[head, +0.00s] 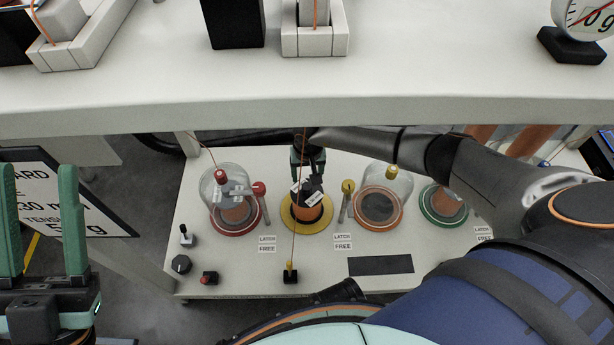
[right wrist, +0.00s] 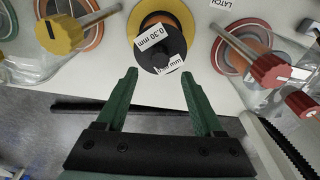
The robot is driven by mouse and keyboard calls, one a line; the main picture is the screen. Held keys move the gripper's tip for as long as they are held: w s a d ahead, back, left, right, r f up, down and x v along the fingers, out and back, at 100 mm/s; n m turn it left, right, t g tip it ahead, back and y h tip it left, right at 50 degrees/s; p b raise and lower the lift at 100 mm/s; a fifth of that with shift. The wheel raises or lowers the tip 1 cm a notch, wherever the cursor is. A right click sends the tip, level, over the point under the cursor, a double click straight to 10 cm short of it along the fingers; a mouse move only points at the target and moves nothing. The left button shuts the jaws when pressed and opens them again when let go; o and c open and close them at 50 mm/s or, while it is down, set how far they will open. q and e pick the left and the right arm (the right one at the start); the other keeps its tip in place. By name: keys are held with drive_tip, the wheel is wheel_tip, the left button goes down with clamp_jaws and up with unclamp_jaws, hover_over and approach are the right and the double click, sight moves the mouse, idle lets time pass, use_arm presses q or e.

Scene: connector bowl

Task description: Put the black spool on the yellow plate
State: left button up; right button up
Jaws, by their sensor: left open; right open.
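The black spool (head: 312,185), with white labels on its dark top and copper-coloured sides, appears to stand upright on the yellow plate (head: 289,219). In the right wrist view the spool (right wrist: 175,48) overlaps the near part of the yellow plate (right wrist: 186,14); its base is hidden. My right gripper (head: 308,163) is open just behind the spool in the head view. In the right wrist view its green fingertips (right wrist: 159,72) are apart, with the spool just beyond them and not clasped. My left gripper (head: 40,215) is open and empty at the far left, away from the bench.
A glass dome covers the red plate (head: 237,232) on the left. Another dome (head: 392,181) stands at the orange plate on the right, with a green plate (head: 428,211) beyond. Latch posts flank the yellow plate. A shelf (head: 300,95) overhangs the bench. A thin wire crosses near the spool.

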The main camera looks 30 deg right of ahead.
drive_tip(key=shift+s+a+r+p, duration=0.1)
drive_tip(key=shift+r+p, duration=0.1)
drive_tip(key=shift+r, duration=0.55)
drive_tip(key=shift+s+d+r+p, duration=0.1)
drive_tip(key=shift+r+p, duration=0.1)
drive_tip(key=shift+r, duration=0.5)
drive_tip(key=shift+s+a+r+p, duration=0.1)
drive_tip(key=shift+r+p, duration=0.1)
drive_tip(key=shift+r, duration=0.55)
